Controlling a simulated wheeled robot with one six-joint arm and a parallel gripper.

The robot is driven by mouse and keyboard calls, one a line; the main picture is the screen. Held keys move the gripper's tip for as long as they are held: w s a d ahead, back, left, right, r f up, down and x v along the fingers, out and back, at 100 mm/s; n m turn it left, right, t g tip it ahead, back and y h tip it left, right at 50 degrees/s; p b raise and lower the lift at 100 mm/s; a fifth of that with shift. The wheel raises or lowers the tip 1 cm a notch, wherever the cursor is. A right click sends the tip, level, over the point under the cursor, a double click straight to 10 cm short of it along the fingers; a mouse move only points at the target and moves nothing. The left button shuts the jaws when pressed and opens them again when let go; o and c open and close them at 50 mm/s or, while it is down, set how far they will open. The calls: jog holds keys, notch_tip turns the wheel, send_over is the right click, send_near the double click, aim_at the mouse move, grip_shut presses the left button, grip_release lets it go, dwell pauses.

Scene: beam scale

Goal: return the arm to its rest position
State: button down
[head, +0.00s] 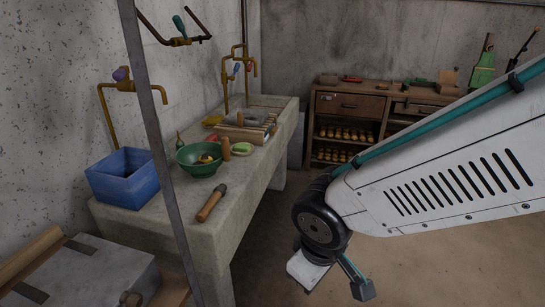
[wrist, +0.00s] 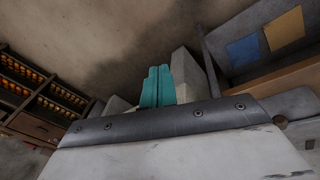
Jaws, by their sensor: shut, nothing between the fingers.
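My arm (head: 440,165) reaches in from the right of the head view, white with a teal strip, and bends down at a dark round joint. My gripper (wrist: 158,72) shows in the wrist view as two teal fingers pressed together, with nothing between them. In the head view the arm's end hangs over open floor, to the right of the concrete counter (head: 222,232) and apart from it. The fingers are hard to make out there.
A blue box (head: 122,188), a green bowl (head: 195,168) and a wooden-handled tool (head: 211,203) are on the counter. A thin metal post (head: 160,150) stands in front of it. A wooden workbench (head: 350,104) stands at the back. The floor between is clear.

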jog(key=s+d+r+m, duration=0.4)
jog(key=d+r, duration=0.2)
jog(key=d, duration=0.3)
jog(key=s+d+r+m+g, duration=0.1)
jog(key=s+d+r+m, duration=0.3)
jog(key=d+r, duration=0.3)
jog(key=d+m, duration=0.1)
jog(key=d, duration=0.1)
jog(key=shift+s+d, duration=0.25)
jog(key=shift+d, duration=0.15)
